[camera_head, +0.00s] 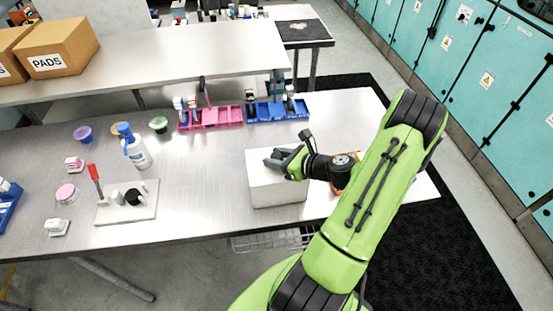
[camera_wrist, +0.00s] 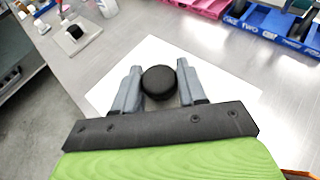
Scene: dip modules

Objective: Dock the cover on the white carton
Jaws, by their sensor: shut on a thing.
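The white carton (camera_head: 278,192) stands on the steel bench, right of the middle in the head view. My gripper (camera_head: 274,159) is over its top, reaching in from the right. In the wrist view my gripper (camera_wrist: 158,76) is shut on a round black knob (camera_wrist: 158,83), one finger on each side. A flat white square, seemingly the cover (camera_wrist: 150,52), spreads out under the knob. My fingers hide part of it. I cannot tell whether the cover touches the carton's rim or hangs just above it.
Left of the carton, a white board (camera_head: 108,214) holds a red-handled tool and a black round piece. A white bottle (camera_head: 137,152) stands behind it. Pink bins (camera_head: 215,118) and blue bins (camera_head: 278,110) line the back. The bench between board and carton is clear.

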